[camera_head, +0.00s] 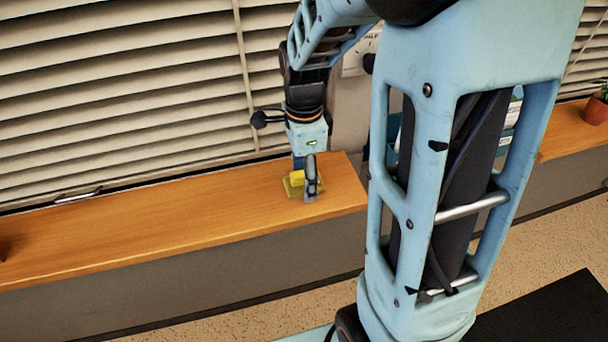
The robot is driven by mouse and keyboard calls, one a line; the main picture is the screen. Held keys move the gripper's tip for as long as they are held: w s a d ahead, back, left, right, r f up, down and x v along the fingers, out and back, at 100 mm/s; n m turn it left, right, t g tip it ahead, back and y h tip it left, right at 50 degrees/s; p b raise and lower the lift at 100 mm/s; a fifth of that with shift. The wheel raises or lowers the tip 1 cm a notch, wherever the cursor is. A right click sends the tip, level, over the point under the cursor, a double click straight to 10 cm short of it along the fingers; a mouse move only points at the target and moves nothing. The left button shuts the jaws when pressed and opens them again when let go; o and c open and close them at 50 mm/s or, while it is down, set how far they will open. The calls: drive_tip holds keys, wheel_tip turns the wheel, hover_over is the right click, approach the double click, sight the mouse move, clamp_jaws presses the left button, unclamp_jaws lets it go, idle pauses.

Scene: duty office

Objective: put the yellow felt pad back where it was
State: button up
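A small bright yellow block-like piece (297,177), which looks like the yellow felt pad, is at the right end of the wooden sill. Below it is a flat olive-yellow square (291,190) lying on the sill. My gripper (308,181) points down at this spot, with a grey finger in front of and to the right of the yellow piece. The finger hides part of both. I cannot tell whether the fingers touch the yellow piece or whether it rests on the square.
The wooden sill (150,222) is mostly clear to the left. Slatted blinds (120,90) stand close behind it. A potted plant (596,108) sits on another ledge at the far right. A dark mat (545,312) lies on the floor. My arm hides the middle right.

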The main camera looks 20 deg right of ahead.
wheel_tip(320, 180, up, 12)
drive_tip(key=shift+r, duration=0.2)
idle(0.4)
